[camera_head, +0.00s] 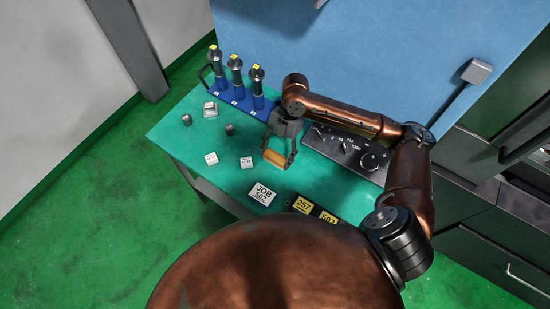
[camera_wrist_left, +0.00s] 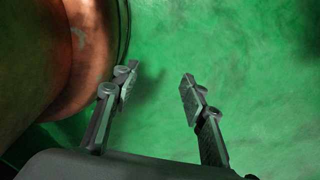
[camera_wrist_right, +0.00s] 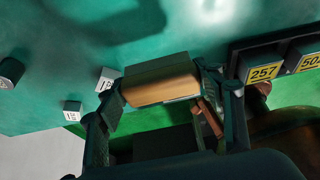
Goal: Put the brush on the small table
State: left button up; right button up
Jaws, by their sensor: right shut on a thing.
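The brush (camera_head: 275,158) shows in the head view as a tan, wood-coloured block. My right gripper (camera_head: 281,150) is shut on it. In the right wrist view the brush (camera_wrist_right: 160,82) lies crosswise between the fingers of my right gripper (camera_wrist_right: 165,95), with a dark side above its tan face. The brush is over the teal-topped table (camera_head: 175,150), near its middle; I cannot tell whether it touches the top. My left gripper (camera_wrist_left: 158,80) is open and empty over green floor in the left wrist view, and is out of the head view.
A dark dial panel (camera_head: 345,152) is at right. The table's left corner is clear.

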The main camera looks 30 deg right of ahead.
aim_at(275, 158)
jog(key=shift+w+d+f, duration=0.1)
jog(key=shift+w+f, duration=0.4)
jog(key=shift+f, duration=0.05)
jog(key=shift+w+f, duration=0.2)
jog(key=f, duration=0.3)
jog(key=shift+w+d+f+b, duration=0.2)
jog(key=shift+w+f+b, duration=0.1)
jog(key=shift+w+b, duration=0.05)
jog(key=shift+f, duration=0.35)
pick_arm(q)
jog(key=shift+w+f, duration=0.4)
jog(key=shift+w, duration=0.2)
pick_arm(e)
jog(key=o, duration=1.2)
pick_arm(q)
jog(key=shift+w+r+p, duration=0.3)
jog(key=shift+r+p, duration=0.3)
pick_arm(e)
jog(key=v, duration=1.2)
